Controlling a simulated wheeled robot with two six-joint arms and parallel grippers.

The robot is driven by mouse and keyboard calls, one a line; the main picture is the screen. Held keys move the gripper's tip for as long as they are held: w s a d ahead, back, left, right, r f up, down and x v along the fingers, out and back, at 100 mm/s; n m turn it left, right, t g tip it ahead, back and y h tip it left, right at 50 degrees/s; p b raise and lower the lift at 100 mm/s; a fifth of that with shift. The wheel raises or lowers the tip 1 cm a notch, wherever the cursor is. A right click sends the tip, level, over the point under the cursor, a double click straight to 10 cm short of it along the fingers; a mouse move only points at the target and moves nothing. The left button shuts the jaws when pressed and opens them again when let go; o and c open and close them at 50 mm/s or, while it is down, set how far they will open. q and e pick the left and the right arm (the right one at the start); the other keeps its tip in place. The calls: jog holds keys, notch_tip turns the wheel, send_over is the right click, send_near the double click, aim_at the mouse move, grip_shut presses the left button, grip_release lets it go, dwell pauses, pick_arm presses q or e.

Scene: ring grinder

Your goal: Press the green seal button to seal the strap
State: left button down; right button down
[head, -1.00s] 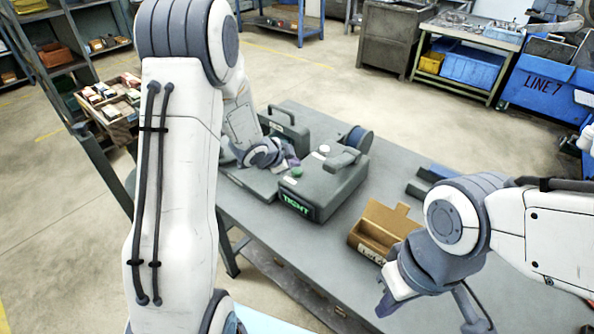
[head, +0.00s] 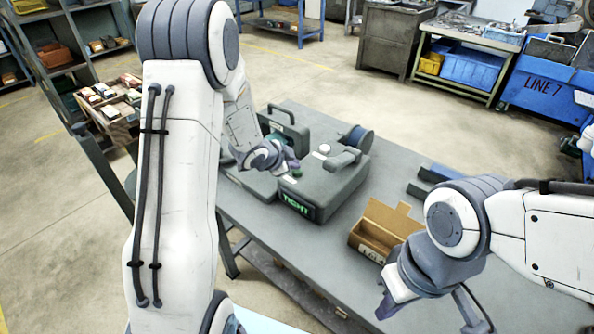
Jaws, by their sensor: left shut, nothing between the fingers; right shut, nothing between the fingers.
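The strapping machine (head: 332,192) is a dark grey box on the table, with a lit green "TIGHT" display (head: 295,204) on its front. The green button (head: 297,173) is on its top near the left front corner, partly covered by my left gripper. My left gripper (head: 294,165) is shut and empty, its tips just above or at the green button; I cannot tell whether they touch. A white round button (head: 324,149) sits further back on the top. My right gripper (head: 385,308) is shut and empty, low at the front right, away from the machine.
An open cardboard box (head: 378,236) stands on the table (head: 300,240) right of the machine. A dark grey handled case (head: 287,130) and a reel (head: 358,138) are behind. A blue-grey block (head: 432,178) lies to the right.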

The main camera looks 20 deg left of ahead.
aim_at(294, 172)
pick_arm(q)
jog(key=shift+f+b, duration=0.3)
jog(key=shift+f, duration=0.15)
jog(key=shift+r, duration=0.1)
dwell(0.6)
jog(key=shift+r+p, duration=0.9)
jog(key=shift+p, duration=0.05)
jog(key=shift+r, duration=0.1)
notch_tip(294, 172, up, 5)
jog(key=p, duration=0.4)
jog(key=shift+p, duration=0.4)
